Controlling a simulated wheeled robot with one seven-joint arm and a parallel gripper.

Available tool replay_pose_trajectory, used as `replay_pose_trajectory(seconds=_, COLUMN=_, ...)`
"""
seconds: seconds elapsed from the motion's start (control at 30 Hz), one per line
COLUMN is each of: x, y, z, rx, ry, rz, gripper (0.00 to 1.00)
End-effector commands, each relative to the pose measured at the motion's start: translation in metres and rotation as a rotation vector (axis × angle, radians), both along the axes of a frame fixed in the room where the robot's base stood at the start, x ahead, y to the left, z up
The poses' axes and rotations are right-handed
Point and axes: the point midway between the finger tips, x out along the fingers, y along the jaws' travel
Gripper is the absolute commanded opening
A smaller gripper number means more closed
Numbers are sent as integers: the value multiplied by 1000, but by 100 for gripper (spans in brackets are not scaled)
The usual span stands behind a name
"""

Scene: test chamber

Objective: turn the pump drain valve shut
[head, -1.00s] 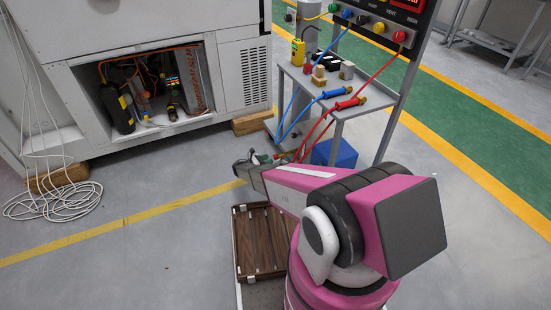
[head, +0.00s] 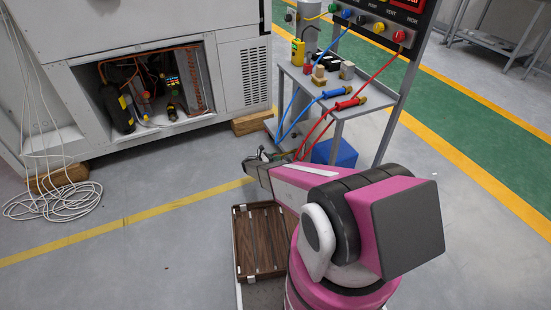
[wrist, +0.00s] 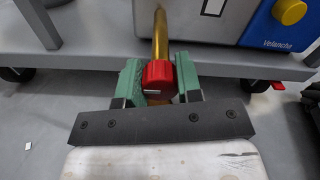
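The drain valve shows in the wrist view as a red knob (wrist: 158,77) with a pale mark, on a brass pipe (wrist: 160,35). My gripper (wrist: 160,84) has its green fingers on either side of the knob, seemingly touching both sides. The pump appears to be the grey and blue housing (wrist: 270,22) marked Velanche, at the upper right of the wrist view. In the head view my gripper (head: 262,155) is low by the cart's lower shelf; the knob cannot be made out there.
The wheeled cart (head: 345,112) carries blue and red hoses above my gripper. A blue box (head: 334,152) is close on the right. A brown slatted tray (head: 240,240) lies in front. An open cabinet (head: 60,100) and coiled white cable (head: 50,200) are left.

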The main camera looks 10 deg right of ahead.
Motion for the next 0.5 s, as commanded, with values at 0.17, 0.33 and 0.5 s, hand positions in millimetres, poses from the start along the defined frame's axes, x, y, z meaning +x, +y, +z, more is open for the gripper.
replay_pose_trajectory(seconds=0.17, x=0, y=0, z=0, rx=2, ry=-9, rz=0, gripper=9)
replay_pose_trajectory(seconds=0.33, x=0, y=0, z=0, rx=15, ry=-57, rz=0, gripper=9)
replay_pose_trajectory(seconds=0.5, x=0, y=0, z=0, rx=42, ry=-156, rz=0, gripper=9)
